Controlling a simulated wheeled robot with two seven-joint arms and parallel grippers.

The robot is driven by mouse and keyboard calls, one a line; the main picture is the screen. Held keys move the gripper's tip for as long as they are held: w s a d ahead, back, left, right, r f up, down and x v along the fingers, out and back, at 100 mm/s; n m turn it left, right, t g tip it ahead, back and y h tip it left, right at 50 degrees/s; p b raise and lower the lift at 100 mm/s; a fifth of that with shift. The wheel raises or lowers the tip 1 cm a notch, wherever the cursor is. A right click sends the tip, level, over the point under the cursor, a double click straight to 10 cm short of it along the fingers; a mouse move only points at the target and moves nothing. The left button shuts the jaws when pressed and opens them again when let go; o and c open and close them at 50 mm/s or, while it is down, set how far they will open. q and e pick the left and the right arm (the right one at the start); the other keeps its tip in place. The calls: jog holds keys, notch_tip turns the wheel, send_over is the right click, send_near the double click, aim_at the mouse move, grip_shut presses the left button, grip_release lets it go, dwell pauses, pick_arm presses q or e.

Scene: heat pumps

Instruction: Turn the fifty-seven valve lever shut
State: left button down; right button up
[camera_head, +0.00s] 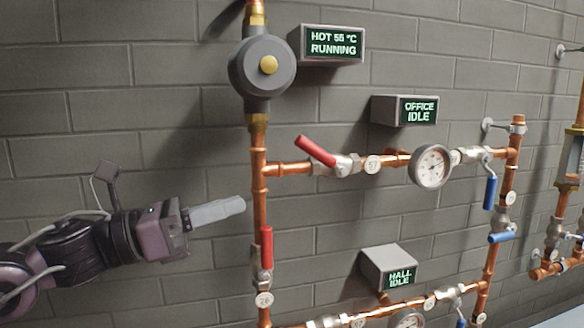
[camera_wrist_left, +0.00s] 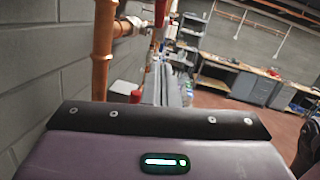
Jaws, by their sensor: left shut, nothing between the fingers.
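The fifty-seven valve (camera_head: 345,166) sits on the upper horizontal copper pipe, with a round tag (camera_head: 373,164) reading 57 to its right. Its red lever (camera_head: 316,151) slants up and to the left from the valve body, at an angle to the pipe. My left gripper (camera_head: 243,205) is shut and empty, its pale fingers pointing right, below and left of that lever. The fingertips appear just left of the vertical copper pipe; I cannot tell whether they touch it. In the left wrist view, the shut fingers (camera_wrist_left: 167,88) point away from the camera. My right gripper is not in view.
A gauge (camera_head: 431,166) and blue levers (camera_head: 490,193) are to the right. The wall left of the pipe is bare.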

pick_arm(q)
jog(key=p, duration=0.3)
send_near(324, 158)
notch_tip(324, 158, down, 3)
jog(key=w+d+r+p, duration=0.1)
jog(key=d+p, duration=0.1)
jog(key=w+d+r+p, duration=0.2)
jog(key=shift+d+r, duration=0.15)
